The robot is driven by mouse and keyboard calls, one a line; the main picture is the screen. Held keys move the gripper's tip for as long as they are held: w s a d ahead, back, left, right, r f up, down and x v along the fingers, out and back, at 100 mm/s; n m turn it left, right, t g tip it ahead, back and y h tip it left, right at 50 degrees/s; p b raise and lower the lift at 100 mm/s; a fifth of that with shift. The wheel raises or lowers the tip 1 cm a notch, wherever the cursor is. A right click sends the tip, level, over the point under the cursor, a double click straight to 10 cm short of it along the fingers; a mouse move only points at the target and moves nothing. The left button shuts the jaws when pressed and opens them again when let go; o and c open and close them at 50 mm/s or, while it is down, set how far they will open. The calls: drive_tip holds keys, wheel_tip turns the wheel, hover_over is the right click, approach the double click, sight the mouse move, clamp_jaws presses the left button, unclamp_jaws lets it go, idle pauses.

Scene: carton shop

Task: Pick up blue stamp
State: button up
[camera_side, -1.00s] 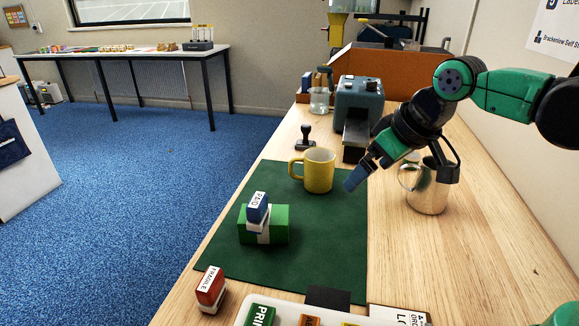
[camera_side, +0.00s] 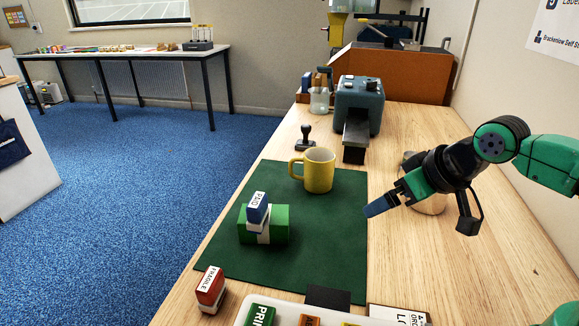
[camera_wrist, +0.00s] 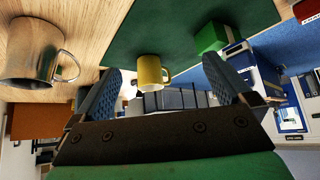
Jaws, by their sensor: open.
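The blue stamp (camera_side: 258,206), with a white label reading PAID, rests on a green box (camera_side: 279,222) with a pale band, on the dark green mat (camera_side: 325,240). In the wrist view the stamp (camera_wrist: 237,48) shows beside the green box (camera_wrist: 211,38), right of centre and partly behind a finger. My gripper (camera_side: 376,207) is above the mat's right edge, right of the stamp and well apart from it. In the wrist view its two blue-grey fingers (camera_wrist: 162,67) are spread with nothing held between them.
A yellow mug (camera_side: 319,172) stands on the mat behind the stamp. A steel mug (camera_wrist: 30,50) is right of the mat, partly hidden by my arm in the side view. A red FRAGILE stamp (camera_side: 210,288) and a white tray (camera_side: 242,312) are in front.

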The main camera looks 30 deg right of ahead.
idle(0.4)
drive_tip(key=m+y, duration=0.5)
drive_tip(key=m, duration=0.9)
approach(261, 200)
wheel_tip(261, 200, down, 3)
drive_tip(key=s+d, duration=0.1)
drive_tip(key=d, duration=0.2)
drive_tip(key=w+a+m+y, duration=0.1)
drive_tip(key=m, duration=0.2)
drive_tip(key=w+a+f+m+t+y, duration=0.1)
drive_tip(key=w+a+m, duration=0.1)
drive_tip(key=m, duration=0.2)
drive_tip(key=w+a+f+m+t+y, duration=0.1)
drive_tip(key=m, duration=0.2)
drive_tip(key=shift+w+a+f+m+y, duration=0.15)
drive_tip(key=shift+a+f+m+y, duration=0.1)
drive_tip(key=shift+m+y, duration=0.15)
drive_tip(key=shift+w+a+f+m+y, duration=0.25)
drive_tip(key=shift+f+m+y, duration=0.05)
drive_tip(key=shift+m, duration=0.7)
drive_tip(key=shift+w+a+f, duration=0.1)
drive_tip(key=shift+w+a, duration=0.05)
drive_tip(key=shift+a, duration=0.05)
drive_tip(key=shift+x, duration=2.6)
drive_tip(key=c, duration=1.4)
